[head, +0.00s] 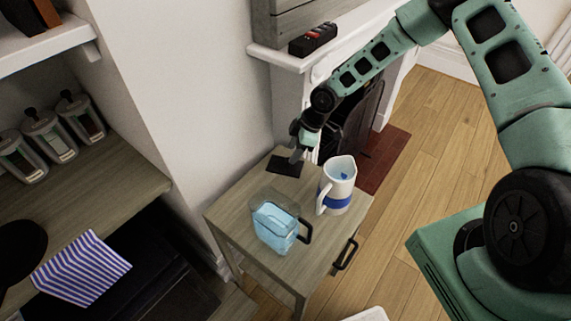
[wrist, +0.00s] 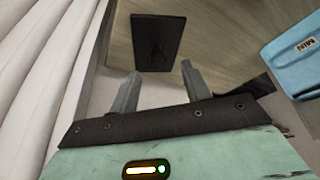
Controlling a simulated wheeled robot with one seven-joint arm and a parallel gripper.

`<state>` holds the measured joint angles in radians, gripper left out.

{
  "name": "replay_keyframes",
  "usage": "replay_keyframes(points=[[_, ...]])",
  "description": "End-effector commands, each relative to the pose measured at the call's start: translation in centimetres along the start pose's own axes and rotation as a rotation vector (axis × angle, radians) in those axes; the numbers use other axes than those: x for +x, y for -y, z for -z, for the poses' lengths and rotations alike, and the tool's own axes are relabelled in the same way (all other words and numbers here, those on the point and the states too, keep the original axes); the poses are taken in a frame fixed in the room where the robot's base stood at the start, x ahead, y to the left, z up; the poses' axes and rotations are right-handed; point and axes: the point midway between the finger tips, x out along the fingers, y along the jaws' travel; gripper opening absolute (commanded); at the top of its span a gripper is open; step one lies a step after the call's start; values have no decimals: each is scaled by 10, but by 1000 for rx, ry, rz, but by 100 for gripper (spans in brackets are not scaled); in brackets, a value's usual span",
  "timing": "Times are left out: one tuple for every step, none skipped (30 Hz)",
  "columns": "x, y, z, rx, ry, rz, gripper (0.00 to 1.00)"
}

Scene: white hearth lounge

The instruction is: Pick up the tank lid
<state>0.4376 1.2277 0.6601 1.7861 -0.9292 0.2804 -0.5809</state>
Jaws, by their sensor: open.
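A flat dark rectangular plate, which looks like the tank lid (head: 284,166), lies at the far-left part of the small wooden table; it also shows in the wrist view (wrist: 157,42). A faint raised part seems to sit at its middle. My gripper (head: 296,158) is at the lid's right side in the head view, its tips hard to make out there. In the wrist view my gripper (wrist: 160,73) is open and empty, with the lid beyond the fingertips. A translucent blue tank (head: 273,229) with a dark handle stands nearer on the table; it also shows in the wrist view (wrist: 291,60).
A white jug (head: 341,168) with a blue band stands right of the tank, close to my gripper. The wooden table (head: 229,207) is beside a white wall and the fireplace. Canisters (head: 45,139) and a striped cloth (head: 80,268) are at left. Wooden floor lies open at right.

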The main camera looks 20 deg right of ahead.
Motion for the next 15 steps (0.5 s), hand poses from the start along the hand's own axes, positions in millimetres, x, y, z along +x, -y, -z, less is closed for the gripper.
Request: replay_keyframes(points=[[5,1,0,-1,0,3,47],[9,1,0,-1,0,4,47],[14,0,-2,1,0,4,47],[18,0,-2,1,1,4,47],[22,-1,-3,1,1,4,47],[28,-1,-4,0,1,4,47],[33,-1,-3,-1,1,4,47],[36,-2,-3,-1,0,3,47],[40,-1,-3,-1,0,3,47],[42,-1,-4,0,0,3,47],[44,-2,-4,0,0,2,47],[45,-2,-4,0,0,1,47],[46,-2,-4,0,0,0,47],[46,-2,-4,0,1,0,47],[46,-2,-4,0,1,0,47]])
